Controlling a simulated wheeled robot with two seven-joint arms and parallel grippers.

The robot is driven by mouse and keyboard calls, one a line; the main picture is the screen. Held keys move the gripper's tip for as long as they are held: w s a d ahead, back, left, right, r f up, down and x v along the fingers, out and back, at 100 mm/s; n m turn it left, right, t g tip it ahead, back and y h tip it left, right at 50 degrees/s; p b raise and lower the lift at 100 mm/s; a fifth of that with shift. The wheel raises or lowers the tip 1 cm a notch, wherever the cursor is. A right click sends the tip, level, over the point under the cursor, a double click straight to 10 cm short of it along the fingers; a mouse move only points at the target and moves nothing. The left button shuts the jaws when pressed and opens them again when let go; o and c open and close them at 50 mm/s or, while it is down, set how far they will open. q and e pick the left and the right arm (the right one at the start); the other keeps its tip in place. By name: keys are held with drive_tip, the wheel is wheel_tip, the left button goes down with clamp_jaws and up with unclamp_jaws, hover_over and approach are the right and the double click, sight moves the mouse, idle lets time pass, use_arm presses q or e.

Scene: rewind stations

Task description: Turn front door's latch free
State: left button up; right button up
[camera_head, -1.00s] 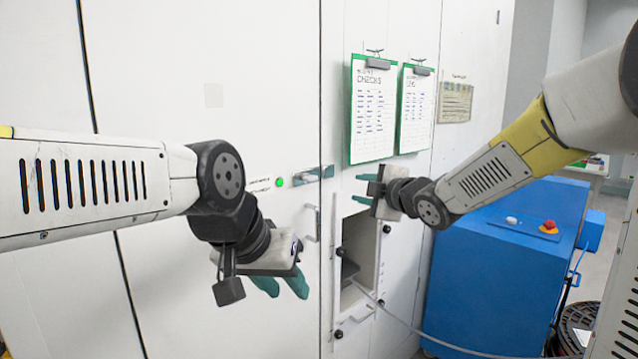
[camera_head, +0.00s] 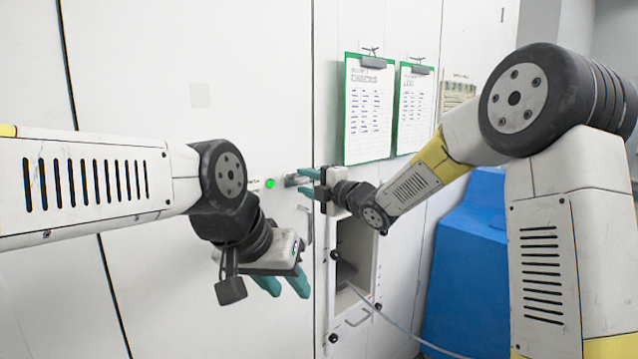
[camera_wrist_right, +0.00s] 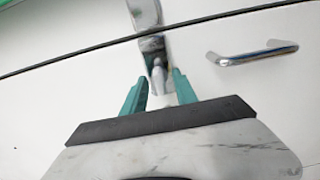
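The metal latch (camera_head: 291,181) sits on the white front door (camera_head: 200,170), right of a green light. In the right wrist view the latch (camera_wrist_right: 151,44) lies across the dark door seam, with its narrow lever end pointing down between my fingers. My right gripper (camera_head: 304,182) is at the latch, with its teal fingers open. In the right wrist view the gripper (camera_wrist_right: 160,80) has a finger on each side of the lever end; I cannot tell whether they touch it. My left gripper (camera_head: 289,291) is open and empty, low in front of the door.
A door handle (camera_head: 308,224) is below the latch, and it also shows in the right wrist view (camera_wrist_right: 252,53). Two green-edged clipboards (camera_head: 369,108) hang to the right. Below my right wrist is an open recess (camera_head: 352,245). A blue cabinet (camera_head: 462,265) stands at right.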

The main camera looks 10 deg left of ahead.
clamp_jaws()
drive_tip(key=shift+m, duration=0.4)
drive_tip(key=m, duration=0.3)
drive_tip(key=shift+m, duration=0.4)
drive_tip(key=m, duration=0.4)
drive_tip(key=shift+m, duration=0.3)
drive_tip(key=m, duration=0.4)
drive_tip(key=shift+f, duration=0.1)
drive_tip(key=m, duration=0.4)
drive_tip(key=shift+m, duration=0.3)
